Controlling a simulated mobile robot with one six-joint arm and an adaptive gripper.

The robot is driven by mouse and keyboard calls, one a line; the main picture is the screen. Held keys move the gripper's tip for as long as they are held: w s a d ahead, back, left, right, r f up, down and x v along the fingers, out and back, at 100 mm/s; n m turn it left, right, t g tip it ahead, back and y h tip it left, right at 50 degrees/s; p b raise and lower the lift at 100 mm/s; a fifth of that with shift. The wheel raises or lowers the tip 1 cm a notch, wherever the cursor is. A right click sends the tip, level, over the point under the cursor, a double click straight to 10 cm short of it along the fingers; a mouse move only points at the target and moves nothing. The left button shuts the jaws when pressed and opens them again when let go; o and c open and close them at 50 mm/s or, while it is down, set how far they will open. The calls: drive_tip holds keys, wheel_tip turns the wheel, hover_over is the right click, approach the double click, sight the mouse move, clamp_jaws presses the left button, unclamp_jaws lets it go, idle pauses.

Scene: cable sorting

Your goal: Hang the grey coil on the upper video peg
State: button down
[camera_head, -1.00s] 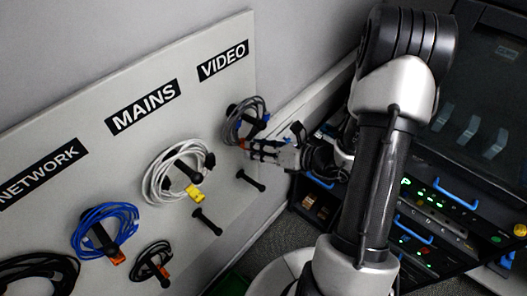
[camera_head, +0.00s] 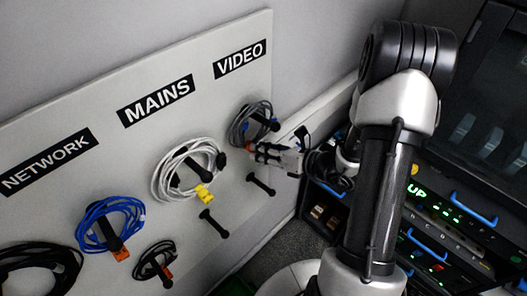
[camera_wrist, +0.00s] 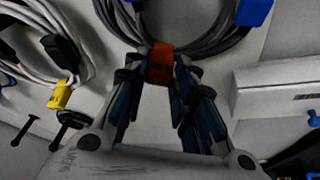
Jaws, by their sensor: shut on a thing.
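The grey coil (camera_head: 242,128) is against the board below the VIDEO label, with a blue connector on it. The upper video peg (camera_head: 266,120) shows as a dark bar within the coil's outline. I cannot tell for sure whether the loop is around it. My gripper (camera_head: 262,151) is at the coil's lower right edge, shut on it. In the wrist view my gripper (camera_wrist: 160,82) has its fingertips at an orange tag (camera_wrist: 160,64) on the bottom of the grey coil (camera_wrist: 188,46). Blue connectors hang at the top of that view. The peg is not clear there.
The lower video peg (camera_head: 260,184) is bare, close below my gripper. A white coil (camera_head: 160,176) with a yellow tag hangs under MAINS, above a bare peg (camera_head: 213,224). Blue and black coils hang under NETWORK. A rack (camera_head: 450,235) with blue handles stands right.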

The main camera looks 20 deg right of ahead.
idle(0.3)
drive_tip(key=c, duration=1.2)
unclamp_jaws()
drive_tip(key=shift+c, duration=0.2)
